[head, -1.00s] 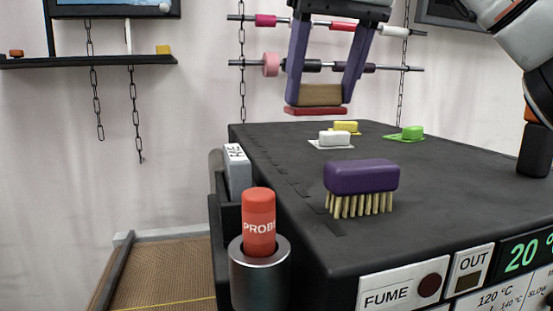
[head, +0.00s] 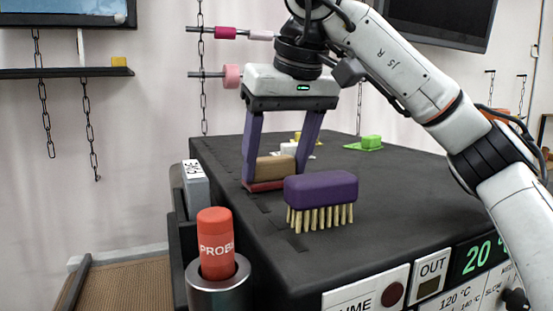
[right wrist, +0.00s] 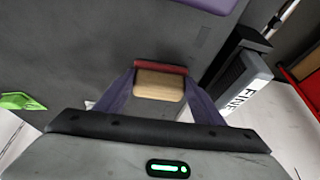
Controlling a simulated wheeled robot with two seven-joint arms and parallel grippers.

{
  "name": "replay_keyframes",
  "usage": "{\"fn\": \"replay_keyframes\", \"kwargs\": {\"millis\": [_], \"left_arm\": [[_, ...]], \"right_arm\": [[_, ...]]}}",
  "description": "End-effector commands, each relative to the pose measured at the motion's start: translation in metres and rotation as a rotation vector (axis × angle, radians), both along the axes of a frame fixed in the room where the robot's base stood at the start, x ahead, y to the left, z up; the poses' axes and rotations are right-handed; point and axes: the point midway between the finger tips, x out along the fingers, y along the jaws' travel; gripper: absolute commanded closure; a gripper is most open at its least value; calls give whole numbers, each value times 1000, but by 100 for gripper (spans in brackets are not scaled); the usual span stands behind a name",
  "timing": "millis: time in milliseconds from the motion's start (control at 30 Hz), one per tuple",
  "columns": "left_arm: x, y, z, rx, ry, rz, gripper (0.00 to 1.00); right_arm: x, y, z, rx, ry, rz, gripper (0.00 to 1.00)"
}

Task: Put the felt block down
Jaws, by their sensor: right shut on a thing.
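The felt block (head: 277,168) is a tan block with a red felt layer on its underside. My right gripper (head: 272,176), with long purple fingers, is shut on it at the left side of the dark bench top (head: 400,186). The block is down at the bench surface; I cannot tell whether the felt touches it. In the right wrist view the felt block (right wrist: 160,85) sits between the fingers, with its red edge showing. My left gripper is not in view.
A purple brush (head: 320,188) stands on its bristles just in front of the block. A red probe (head: 215,245) stands in a metal cup at the front left. The bench's right part is clear.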

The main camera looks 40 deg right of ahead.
Motion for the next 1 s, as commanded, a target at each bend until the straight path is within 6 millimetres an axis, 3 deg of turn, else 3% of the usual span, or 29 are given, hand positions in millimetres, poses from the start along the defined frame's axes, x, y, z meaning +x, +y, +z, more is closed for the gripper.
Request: {"fn": "replay_keyframes", "kwargs": {"millis": [267,300,400,767,1000], "left_arm": [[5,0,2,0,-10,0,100],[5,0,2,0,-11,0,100],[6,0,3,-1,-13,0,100],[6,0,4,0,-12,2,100],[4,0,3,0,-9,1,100]], "right_arm": [[0,0,-3,0,0,0,74],[0,0,-2,0,0,0,31],[0,0,-2,0,0,0,19],[-1,1,3,-1,-1,1,19],[-13,3,33,-1,-6,0,19]]}}
